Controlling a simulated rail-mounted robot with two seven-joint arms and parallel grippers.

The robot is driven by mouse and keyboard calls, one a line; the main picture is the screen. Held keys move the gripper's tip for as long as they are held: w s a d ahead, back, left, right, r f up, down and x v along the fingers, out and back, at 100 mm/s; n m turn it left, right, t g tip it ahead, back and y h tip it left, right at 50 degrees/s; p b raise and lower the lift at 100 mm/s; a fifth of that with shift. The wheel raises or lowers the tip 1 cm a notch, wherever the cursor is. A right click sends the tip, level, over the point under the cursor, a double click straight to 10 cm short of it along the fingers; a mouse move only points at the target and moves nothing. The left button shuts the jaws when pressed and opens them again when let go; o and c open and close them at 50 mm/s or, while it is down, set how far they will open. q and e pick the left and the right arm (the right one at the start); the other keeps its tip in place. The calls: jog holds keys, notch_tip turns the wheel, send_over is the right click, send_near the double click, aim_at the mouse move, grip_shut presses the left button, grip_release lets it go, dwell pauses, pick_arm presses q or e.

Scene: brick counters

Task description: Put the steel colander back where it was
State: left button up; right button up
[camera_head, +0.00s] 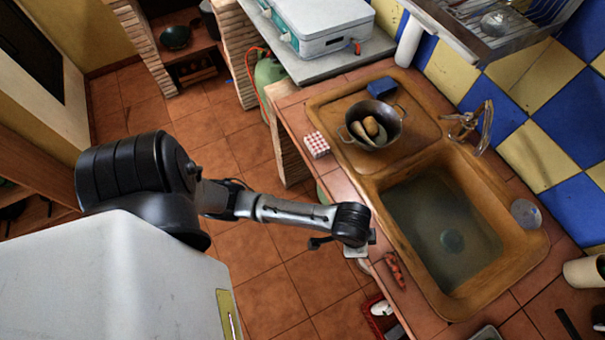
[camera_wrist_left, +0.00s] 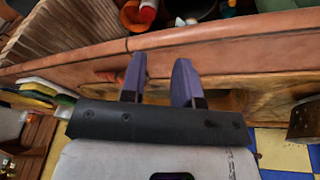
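A round two-handled metal bowl (camera_head: 362,135) with brown and pale pieces in it stands on the sink's drainboard. It looks like the colander, but I cannot make out holes. A round shiny steel item (camera_head: 494,24) sits in the dish rack at top right, too small to identify. My left gripper (camera_head: 345,247) is over the counter's front edge, left of the basin and apart from the bowl. In the left wrist view its two purple fingers (camera_wrist_left: 160,62) are apart with nothing between them. My right gripper is not in view.
The brown sink (camera_head: 432,292) holds murky water. A red-and-white box (camera_head: 316,145), a blue sponge (camera_head: 382,87) and a red-orange item (camera_head: 395,270) lie around it. The dish rack (camera_head: 470,45) overhangs the top right. A white case (camera_head: 325,30) stands on a grey counter.

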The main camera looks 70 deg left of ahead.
pick_arm(q)
jog(key=s+a+n, duration=0.1)
jog(key=s+a, duration=0.2)
jog(key=s, duration=0.3)
jog(key=s+a+r+n+t+y, duration=0.1)
jog(key=s+a, duration=0.3)
jog(key=s, duration=0.3)
jog(key=shift+s+r+y, duration=0.15)
jog(key=shift+r+y, duration=0.15)
